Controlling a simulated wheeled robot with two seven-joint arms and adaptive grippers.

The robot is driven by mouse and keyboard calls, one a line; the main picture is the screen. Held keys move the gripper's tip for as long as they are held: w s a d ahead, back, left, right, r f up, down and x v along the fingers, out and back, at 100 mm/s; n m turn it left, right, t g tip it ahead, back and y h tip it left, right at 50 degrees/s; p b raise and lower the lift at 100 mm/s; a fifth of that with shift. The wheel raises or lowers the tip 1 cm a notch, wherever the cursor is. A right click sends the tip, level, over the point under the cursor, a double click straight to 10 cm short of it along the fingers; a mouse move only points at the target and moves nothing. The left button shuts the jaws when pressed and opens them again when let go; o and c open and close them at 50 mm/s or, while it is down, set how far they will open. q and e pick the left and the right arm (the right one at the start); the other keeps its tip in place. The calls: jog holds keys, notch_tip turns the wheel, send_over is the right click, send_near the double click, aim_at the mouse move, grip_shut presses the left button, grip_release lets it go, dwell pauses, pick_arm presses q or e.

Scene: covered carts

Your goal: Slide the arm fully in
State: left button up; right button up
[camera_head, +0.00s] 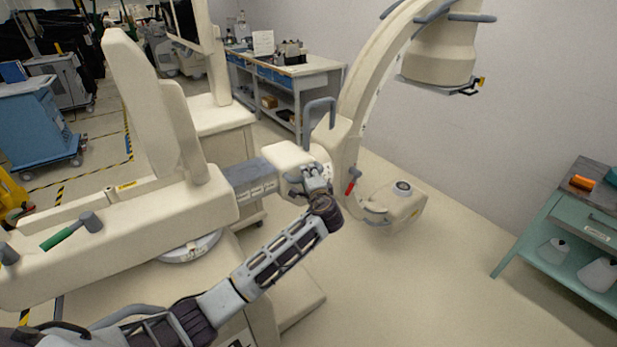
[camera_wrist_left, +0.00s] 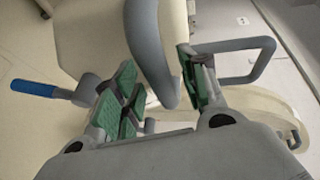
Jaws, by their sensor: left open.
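The cream C-shaped arm (camera_head: 362,75) stands beyond my left gripper and curves up to the right. A grey-blue sliding section (camera_head: 252,177) with labels shows between the cart's long cream housing (camera_head: 150,225) and the cream end block (camera_head: 290,160). My left gripper (camera_head: 316,176) is at the end block, and its contact there is hard to tell. In the left wrist view the open jaws with green pads (camera_wrist_left: 160,80) are on either side of a grey curved bar (camera_wrist_left: 148,45). They do not visibly close on it. My right gripper is not in view.
A grey loop handle (camera_head: 319,112) rises beside the end block; a red-tipped lever (camera_head: 351,185) is to its right. A green-handled lever (camera_head: 68,233) is on the housing. A teal cart (camera_head: 548,215) stands at right, a grey workbench (camera_head: 310,75) behind. Floor between is clear.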

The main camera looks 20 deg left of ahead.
pick_arm(q)
jog(key=shift+w+a, duration=0.1)
jog(key=shift+w, duration=0.1)
dwell(0.3)
grip_shut()
